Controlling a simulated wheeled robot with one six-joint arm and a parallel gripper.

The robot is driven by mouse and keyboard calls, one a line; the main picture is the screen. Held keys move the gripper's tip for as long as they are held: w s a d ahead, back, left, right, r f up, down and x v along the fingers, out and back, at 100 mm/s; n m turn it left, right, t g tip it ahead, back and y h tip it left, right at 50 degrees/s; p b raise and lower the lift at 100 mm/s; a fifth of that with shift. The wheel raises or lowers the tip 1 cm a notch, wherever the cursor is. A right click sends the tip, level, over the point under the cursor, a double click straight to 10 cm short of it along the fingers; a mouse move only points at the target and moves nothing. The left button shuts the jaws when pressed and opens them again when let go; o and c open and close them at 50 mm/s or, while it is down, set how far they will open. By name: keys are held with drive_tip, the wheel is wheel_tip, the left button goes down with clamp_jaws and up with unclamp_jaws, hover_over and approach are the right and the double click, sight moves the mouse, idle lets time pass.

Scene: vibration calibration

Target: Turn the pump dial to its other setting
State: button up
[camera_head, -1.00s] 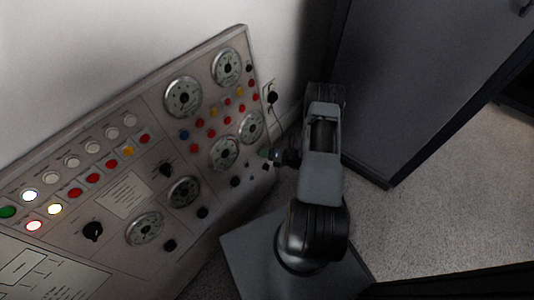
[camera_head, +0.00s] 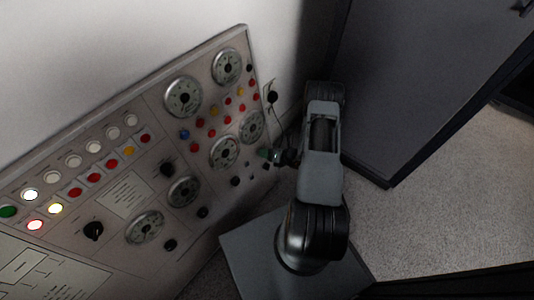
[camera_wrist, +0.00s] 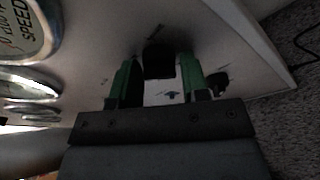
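My gripper (camera_wrist: 159,64) shows in the wrist view with its two green fingers apart. A black knob (camera_wrist: 159,58) is between or just beyond the fingertips, with little gap on either side; I cannot tell if they touch it. No label on this knob is readable, so I cannot tell for certain that it is the pump dial. In the head view my gripper (camera_head: 267,155) is at the lower right part of the grey panel (camera_head: 226,205), close to its face. The knob at the fingers is hidden or too small there.
Another dark knob (camera_wrist: 217,82) is just right of the right finger. Round gauges (camera_head: 224,152) and rows of red buttons (camera_head: 213,133) are left of and above the gripper. A socket with a black plug (camera_head: 272,97) is on the wall. A dark cabinet (camera_head: 420,80) stands at the right.

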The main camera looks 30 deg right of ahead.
drive_tip(key=shift+o, duration=1.4)
drive_tip(key=p+v, duration=0.3)
drive_tip(key=v, duration=1.1)
drive_tip(key=shift+p, duration=0.4)
drive_tip(key=shift+f, duration=0.15)
drive_tip(key=shift+w, duration=0.1)
